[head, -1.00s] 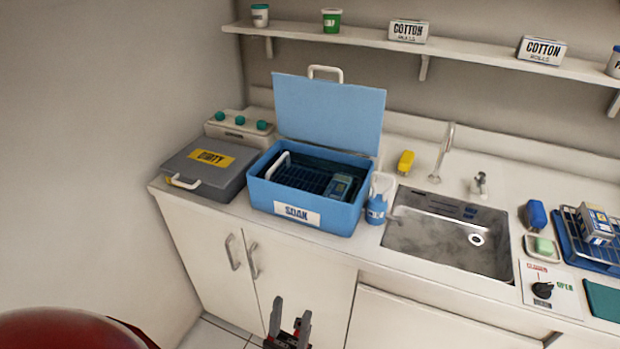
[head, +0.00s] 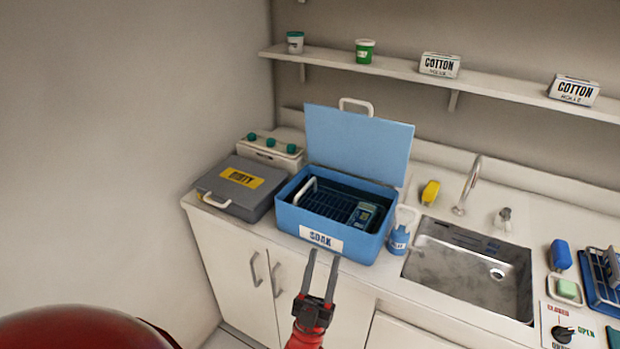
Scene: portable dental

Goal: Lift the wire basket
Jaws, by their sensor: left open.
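The dark wire basket (head: 322,203) sits inside the blue SOAK tub (head: 287,218), whose blue lid (head: 358,142) stands open at the back. The basket's white handle (head: 305,190) shows at its left end. A small dark box with a label (head: 363,214) lies at the basket's right end. My left gripper (head: 323,256) is open and empty, its fingers pointing up toward the tub's front face, near the SOAK label. I cannot tell if it touches the tub. My right gripper is not in view.
A grey DIRTY case (head: 226,186) stands left of the tub, with a white unit with green knobs (head: 270,150) behind it. A blue bottle (head: 398,240) stands right of the tub, before the sink (head: 465,268). A shelf (head: 400,75) runs above.

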